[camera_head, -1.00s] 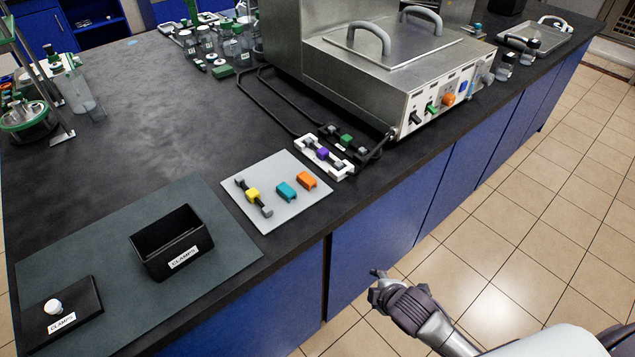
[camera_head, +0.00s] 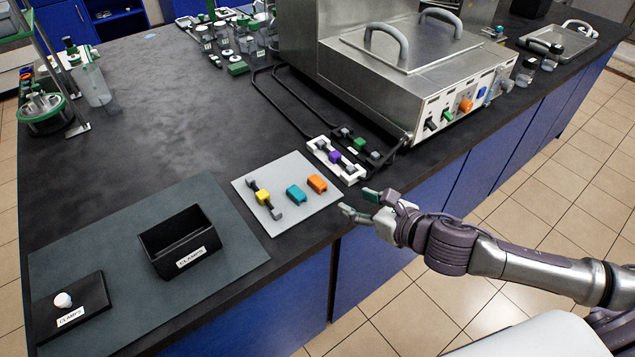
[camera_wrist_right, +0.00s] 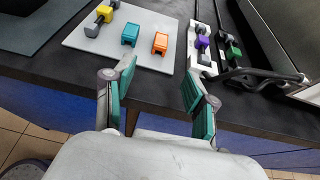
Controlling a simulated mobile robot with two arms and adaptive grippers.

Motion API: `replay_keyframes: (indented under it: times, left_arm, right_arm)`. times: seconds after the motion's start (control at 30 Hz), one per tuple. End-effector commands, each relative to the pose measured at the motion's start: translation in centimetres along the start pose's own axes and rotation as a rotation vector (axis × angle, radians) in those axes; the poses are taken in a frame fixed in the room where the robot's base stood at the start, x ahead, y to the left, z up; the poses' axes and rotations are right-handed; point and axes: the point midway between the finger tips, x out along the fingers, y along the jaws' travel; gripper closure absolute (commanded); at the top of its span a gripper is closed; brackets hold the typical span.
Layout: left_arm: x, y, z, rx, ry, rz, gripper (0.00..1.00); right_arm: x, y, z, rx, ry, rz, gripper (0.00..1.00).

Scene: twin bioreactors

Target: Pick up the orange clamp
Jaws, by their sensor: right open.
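The orange clamp (camera_head: 317,184) lies on the light grey mat (camera_head: 272,226) near the bench's front edge, at the right of the teal clamp (camera_head: 296,194). A yellow clamp (camera_head: 263,197) on a dark connector lies farther left on the mat. In the right wrist view the orange clamp (camera_wrist_right: 160,43) is ahead of and between the spread fingers. My right gripper (camera_head: 357,203) is open and empty at the bench's front edge, apart from the clamp. It also shows in the right wrist view (camera_wrist_right: 158,95). My left gripper is out of view.
A white holder (camera_head: 335,160) with a purple clamp and a green clamp (camera_head: 359,143) with black tubing lie close behind my right gripper. A black open box (camera_head: 180,240) labelled CLAMPS and a small black lid (camera_head: 72,300) stand at the left. A steel unit (camera_head: 420,60) is behind.

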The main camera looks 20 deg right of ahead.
Motion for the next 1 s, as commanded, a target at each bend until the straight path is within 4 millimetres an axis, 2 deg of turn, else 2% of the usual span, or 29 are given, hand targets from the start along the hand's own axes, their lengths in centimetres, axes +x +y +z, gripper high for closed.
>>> replay_keyframes:
  times: [0.4,0.67,0.9,1.0]
  left_arm:
    - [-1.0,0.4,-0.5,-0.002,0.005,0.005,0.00]
    - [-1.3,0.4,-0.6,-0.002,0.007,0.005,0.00]
    - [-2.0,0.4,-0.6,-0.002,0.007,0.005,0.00]
    - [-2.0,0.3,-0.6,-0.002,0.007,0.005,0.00]
  right_arm:
    - [7.1,0.0,0.2,-0.018,-0.003,0.003,0.44]
    - [9.1,0.0,0.4,-0.018,-0.002,0.004,0.44]
    - [12.6,-0.1,0.7,-0.016,-0.002,0.004,0.44]
    - [13.4,0.0,0.6,-0.016,-0.001,0.004,0.44]
